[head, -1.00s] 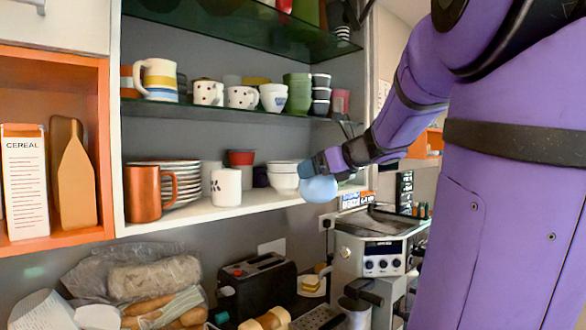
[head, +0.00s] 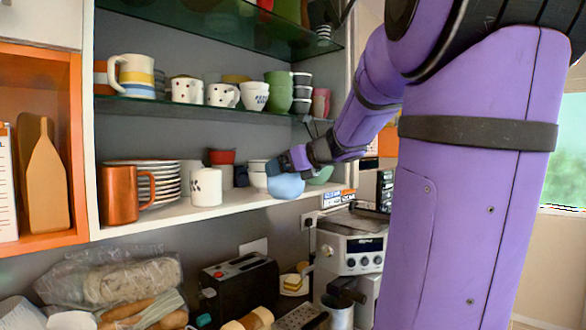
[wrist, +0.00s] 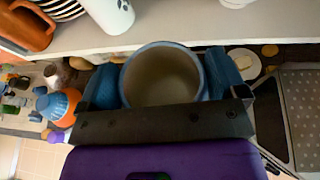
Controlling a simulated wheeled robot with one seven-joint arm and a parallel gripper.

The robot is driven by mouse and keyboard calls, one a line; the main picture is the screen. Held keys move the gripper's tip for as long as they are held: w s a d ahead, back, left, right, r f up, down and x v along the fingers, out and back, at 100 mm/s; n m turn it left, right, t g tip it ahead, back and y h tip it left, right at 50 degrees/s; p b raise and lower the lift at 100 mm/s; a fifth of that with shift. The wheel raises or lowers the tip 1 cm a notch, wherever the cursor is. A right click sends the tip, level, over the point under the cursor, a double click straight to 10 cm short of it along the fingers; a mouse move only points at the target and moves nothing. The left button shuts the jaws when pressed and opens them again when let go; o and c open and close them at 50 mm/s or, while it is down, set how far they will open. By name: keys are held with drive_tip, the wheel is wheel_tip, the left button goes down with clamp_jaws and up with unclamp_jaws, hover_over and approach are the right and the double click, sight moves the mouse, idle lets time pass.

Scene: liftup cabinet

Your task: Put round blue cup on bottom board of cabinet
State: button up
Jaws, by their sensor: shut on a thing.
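The round blue cup (head: 286,187) is held by my gripper (head: 282,165) at the front right of the cabinet's white bottom board (head: 205,212). In the wrist view the cup (wrist: 163,73) is upright, open side toward the camera, with blue fingers on both sides of its rim; my gripper (wrist: 163,82) is shut on it. There the cup lies just outside the front edge of the bottom board (wrist: 185,29). In the head view it overlaps the board's front edge, and any contact with the board cannot be told.
On the bottom board stand a copper mug (head: 124,194), stacked plates (head: 158,181), a white mug (head: 206,187) and white bowls (head: 259,174) just behind the cup. A glass shelf (head: 190,109) with cups hangs above. A toaster (head: 238,290) and coffee machine (head: 350,250) stand below.

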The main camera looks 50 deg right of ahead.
drive_tip(key=shift+w+d+f, duration=0.2)
drive_tip(key=shift+w+f, duration=0.05)
drive_tip(key=shift+w, duration=2.75)
drive_tip(key=shift+w+d+f, duration=0.15)
drive_tip(key=shift+w+f, duration=0.1)
drive_tip(key=shift+w, duration=2.8)
drive_tip(key=shift+w+d+f, duration=0.2)
drive_tip(key=shift+w+f, duration=0.05)
drive_tip(key=shift+w, duration=2.75)
drive_tip(key=shift+f, duration=0.6)
drive_tip(key=o, duration=0.8)
drive_tip(key=shift+s, duration=0.15)
drive_tip(key=shift+v, duration=6.9)
drive_tip(key=shift+a, duration=0.1)
